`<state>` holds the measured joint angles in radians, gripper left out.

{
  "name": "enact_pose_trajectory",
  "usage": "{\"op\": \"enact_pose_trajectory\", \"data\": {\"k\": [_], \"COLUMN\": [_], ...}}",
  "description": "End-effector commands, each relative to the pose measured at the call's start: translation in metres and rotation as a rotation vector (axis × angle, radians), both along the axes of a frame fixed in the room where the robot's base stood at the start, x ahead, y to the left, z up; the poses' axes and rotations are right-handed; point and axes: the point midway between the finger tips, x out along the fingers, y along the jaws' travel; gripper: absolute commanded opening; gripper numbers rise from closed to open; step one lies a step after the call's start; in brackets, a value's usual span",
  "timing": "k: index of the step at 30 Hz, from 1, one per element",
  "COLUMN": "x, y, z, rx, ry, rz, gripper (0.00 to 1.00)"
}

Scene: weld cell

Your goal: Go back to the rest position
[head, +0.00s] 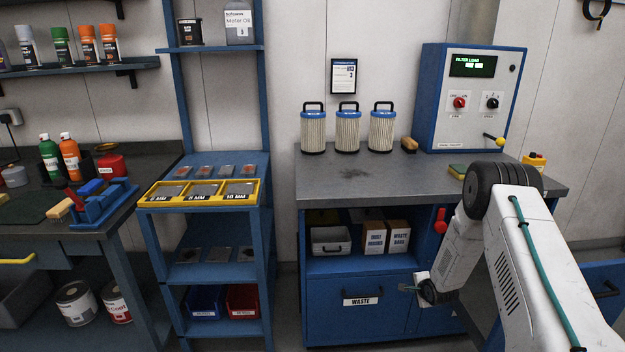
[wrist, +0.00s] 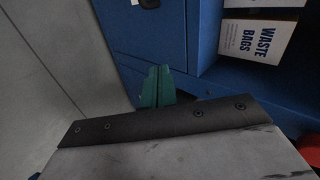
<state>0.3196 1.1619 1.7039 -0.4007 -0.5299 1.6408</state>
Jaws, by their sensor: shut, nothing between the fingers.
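My gripper (head: 408,288) is low in front of the blue cabinet, beside the right end of the WASTE drawer (head: 361,300). In the wrist view its green fingers (wrist: 157,88) are together with nothing between them. My white arm reaches down from the right side of the head view and bends back to the left at a dark joint above the bench's right part. Whether the fingertips touch the cabinet front cannot be told.
The grey bench top (head: 400,180) holds several filters (head: 347,130) and a blue control box (head: 473,100). A waste bags box (head: 397,237) stands on the shelf below; it also shows in the wrist view (wrist: 258,40). A red handle (head: 440,220) is close to my arm. A blue rack with a yellow tray (head: 150,198) stands left.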

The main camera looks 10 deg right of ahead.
Motion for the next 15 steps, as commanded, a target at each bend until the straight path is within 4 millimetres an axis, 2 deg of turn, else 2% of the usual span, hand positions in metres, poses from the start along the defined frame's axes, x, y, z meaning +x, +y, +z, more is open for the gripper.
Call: {"op": "enact_pose_trajectory", "data": {"k": [2, 5, 7, 11, 15], "x": [-0.013, -0.047, -0.070, -0.103, -0.130], "y": [-0.002, -0.001, -0.001, 0.001, 0.008], "z": [-0.011, -0.032, -0.033, -0.007, 0.037], "rx": [-0.059, -0.132, -0.182, -0.258, -0.312], "ry": [0.074, 0.220, 0.325, 0.485, 0.609], "rz": [0.047, 0.126, 0.192, 0.323, 0.457], "gripper": [0.00, 0.00, 0.00, 0.00, 0.00]}}
